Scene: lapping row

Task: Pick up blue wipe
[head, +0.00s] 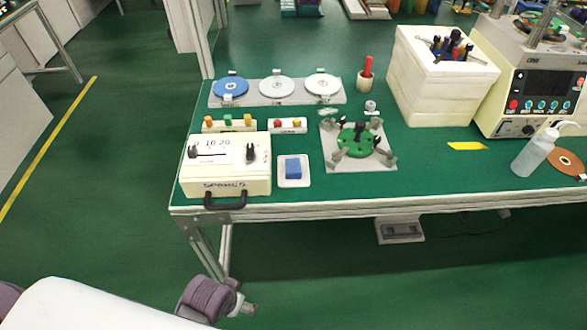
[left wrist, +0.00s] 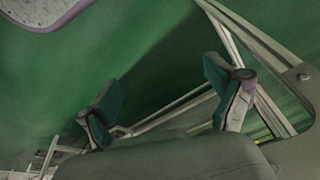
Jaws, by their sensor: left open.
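The blue wipe (head: 293,168) is a small blue block-like pad. It lies on a small white tray (head: 294,183) near the front edge of the green table, in the head view. In the left wrist view my left gripper (left wrist: 165,95) is open, with nothing between its fingers, over the green floor and the table's metal frame. The wipe does not show in that view. In the head view part of my left arm shows at the bottom left, below and apart from the table; its fingers are not clear there. My right gripper is not in view.
A cream box with a black handle (head: 226,187) stands left of the wipe. A grey plate with a green fixture (head: 358,138) is on its right. Behind are small coloured-knob blocks (head: 288,125) and discs (head: 277,87). A bottle (head: 533,151) stands far right. Table between fixture and bottle is mostly clear.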

